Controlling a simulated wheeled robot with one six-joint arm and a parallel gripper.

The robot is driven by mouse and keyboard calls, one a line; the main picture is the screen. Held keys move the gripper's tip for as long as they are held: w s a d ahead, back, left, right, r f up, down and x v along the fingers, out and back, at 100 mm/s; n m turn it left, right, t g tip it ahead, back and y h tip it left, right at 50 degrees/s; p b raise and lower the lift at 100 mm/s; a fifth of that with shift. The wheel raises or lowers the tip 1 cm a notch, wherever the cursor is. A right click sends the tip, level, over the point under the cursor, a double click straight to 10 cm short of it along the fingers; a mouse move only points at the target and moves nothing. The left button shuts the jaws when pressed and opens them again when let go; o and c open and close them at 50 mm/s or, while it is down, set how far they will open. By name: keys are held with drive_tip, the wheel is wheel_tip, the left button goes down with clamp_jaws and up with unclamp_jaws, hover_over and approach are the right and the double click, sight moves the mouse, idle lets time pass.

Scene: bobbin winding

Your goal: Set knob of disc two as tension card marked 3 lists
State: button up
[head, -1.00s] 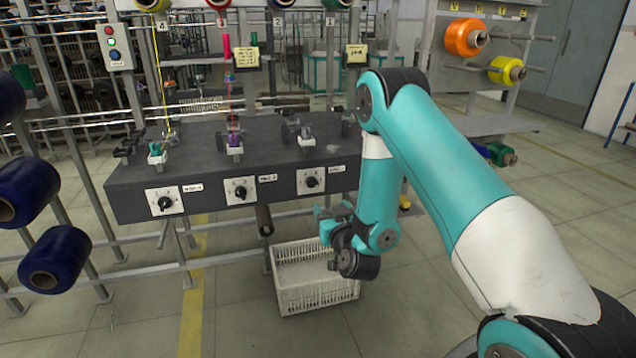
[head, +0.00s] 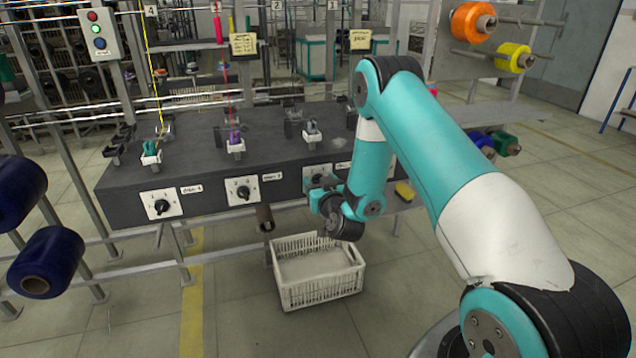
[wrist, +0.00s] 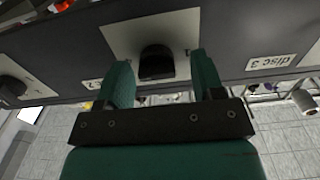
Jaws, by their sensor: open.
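The knob of disc two (wrist: 157,62) is black on a pale dial plate (wrist: 187,28), in the middle of the wrist view. In the head view my arm partly covers this plate (head: 318,170) on the front of the dark bench. My gripper (wrist: 161,70) is open, with one green finger on each side of the knob. I cannot tell whether the fingers touch it. The "disc 3" label (wrist: 270,62) is to the right in the wrist view. Two yellowish cards, one left (head: 243,44) and one right (head: 360,39), hang above the bench; their writing is too small to read.
The disc three knob (head: 243,192) and the disc four knob (head: 162,207) are to the left on the dark bench (head: 140,178). A white crate (head: 318,286) stands on the floor below my gripper. Blue bobbins (head: 50,262) stick out at the left.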

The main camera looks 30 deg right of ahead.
drive_tip(key=shift+d, duration=0.2)
drive_tip(key=c, duration=0.9)
drive_tip(key=shift+c, duration=0.2)
drive_tip(key=shift+r+n+p, duration=0.1)
drive_tip(key=shift+n+p, duration=0.2)
drive_tip(key=shift+p, duration=0.2)
drive_tip(key=shift+a+f+n+p, duration=0.1)
drive_tip(key=shift+n+p, duration=1.75)
drive_tip(key=shift+n, duration=0.9)
drive_tip(key=shift+a+f+n+p, duration=0.1)
drive_tip(key=shift+n+p, duration=1.7)
drive_tip(key=shift+n, duration=0.95)
drive_tip(key=o, duration=0.9)
